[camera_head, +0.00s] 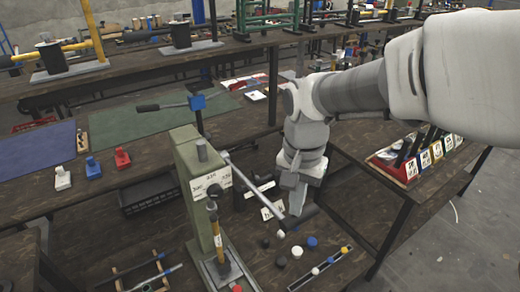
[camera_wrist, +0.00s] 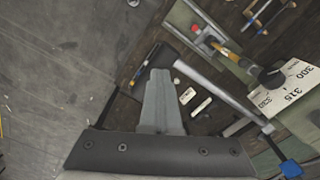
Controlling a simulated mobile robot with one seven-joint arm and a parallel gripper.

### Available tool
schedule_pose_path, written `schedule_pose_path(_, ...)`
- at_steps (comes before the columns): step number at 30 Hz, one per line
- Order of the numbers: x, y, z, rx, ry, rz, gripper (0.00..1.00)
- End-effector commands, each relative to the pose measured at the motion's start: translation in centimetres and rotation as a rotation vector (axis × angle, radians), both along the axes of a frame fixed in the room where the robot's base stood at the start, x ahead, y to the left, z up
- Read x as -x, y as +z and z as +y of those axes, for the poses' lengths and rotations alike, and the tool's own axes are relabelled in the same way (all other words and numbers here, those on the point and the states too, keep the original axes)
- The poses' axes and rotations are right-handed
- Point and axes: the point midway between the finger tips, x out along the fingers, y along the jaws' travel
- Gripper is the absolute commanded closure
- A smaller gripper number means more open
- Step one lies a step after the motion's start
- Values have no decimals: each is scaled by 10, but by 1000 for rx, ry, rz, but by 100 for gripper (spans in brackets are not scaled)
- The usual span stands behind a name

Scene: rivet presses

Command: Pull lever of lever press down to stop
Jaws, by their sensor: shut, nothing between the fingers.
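The lever press has a green upright body (camera_head: 196,180) with a number label, left of centre in the head view. Its silver lever (camera_head: 255,186) slopes down to the right and ends in a black crosswise handle (camera_head: 299,218). In the wrist view the lever (camera_wrist: 217,88) runs from the number dial (camera_wrist: 288,88) up left to the black handle (camera_wrist: 146,68). My gripper (camera_head: 296,210) is shut and empty, pointing down at the handle end. In the wrist view its fingertips (camera_wrist: 160,72) overlap the handle end; I cannot tell whether they touch it.
Round pieces (camera_head: 312,241) and a narrow strip (camera_head: 322,268) lie in front of the handle. A wooden rack (camera_head: 145,272) is at lower left. A second lever with a blue block (camera_head: 197,102) stands behind.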

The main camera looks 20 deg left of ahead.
Motion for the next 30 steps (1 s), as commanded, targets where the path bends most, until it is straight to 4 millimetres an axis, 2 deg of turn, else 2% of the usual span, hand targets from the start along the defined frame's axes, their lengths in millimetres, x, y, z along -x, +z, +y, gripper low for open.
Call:
schedule_pose_path(1,0,15,0,0,0,0,100)
schedule_pose_path(3,-1,24,1,0,0,0,100)
schedule_pose_path(11,-1,29,2,1,0,0,100)
schedule_pose_path(23,-10,83,12,0,0,0,100)
schedule_pose_path(30,-12,86,14,1,1,0,100)
